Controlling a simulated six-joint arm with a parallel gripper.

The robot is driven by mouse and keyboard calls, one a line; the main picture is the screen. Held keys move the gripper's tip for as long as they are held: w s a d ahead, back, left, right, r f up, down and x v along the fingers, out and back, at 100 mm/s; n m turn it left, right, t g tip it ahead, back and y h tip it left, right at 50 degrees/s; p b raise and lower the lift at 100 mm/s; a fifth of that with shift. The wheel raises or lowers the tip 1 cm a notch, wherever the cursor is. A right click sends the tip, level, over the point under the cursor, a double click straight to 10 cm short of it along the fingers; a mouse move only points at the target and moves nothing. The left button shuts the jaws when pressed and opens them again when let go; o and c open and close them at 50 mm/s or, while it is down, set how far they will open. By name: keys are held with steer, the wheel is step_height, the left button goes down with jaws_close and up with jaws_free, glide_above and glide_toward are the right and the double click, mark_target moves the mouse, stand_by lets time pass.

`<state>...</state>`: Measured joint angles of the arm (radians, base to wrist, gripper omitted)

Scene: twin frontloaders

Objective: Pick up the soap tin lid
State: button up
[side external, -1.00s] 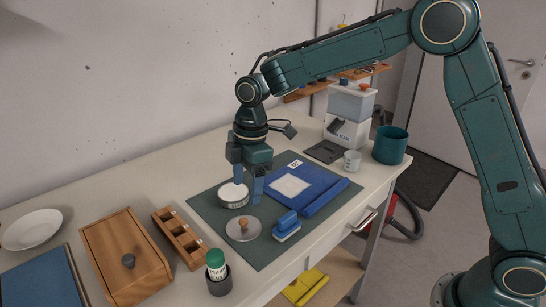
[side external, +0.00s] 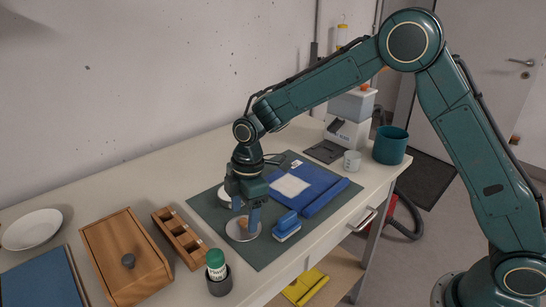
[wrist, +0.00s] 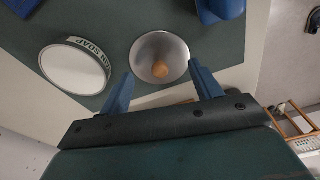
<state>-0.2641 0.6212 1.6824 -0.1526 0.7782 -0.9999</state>
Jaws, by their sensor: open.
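The soap tin lid (side external: 238,234) is a round grey metal disc with a wooden knob, lying flat on the dark green mat (side external: 262,258). In the wrist view the lid (wrist: 147,50) and its knob (wrist: 160,69) lie between the blue fingers. My gripper (side external: 246,214) is open and empty over the lid, pointing down; it also shows in the wrist view (wrist: 160,74). I cannot tell the exact height of the fingertips above the lid. The round soap tin (wrist: 75,68), white on top with a SOAP label, stands beside the lid, partly hidden by my gripper in the side view.
A blue-handled brush (side external: 287,225) lies close to the right of the lid. A blue tray-like object (side external: 318,178) lies behind it on the mat. A wooden holder (side external: 178,238), a dark cup with a green-capped bottle (side external: 220,284) and a wooden box (side external: 125,250) stand left.

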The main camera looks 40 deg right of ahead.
steer(key=shift+a+f, duration=0.1)
steer(key=shift+f, duration=0.8)
jaws_close()
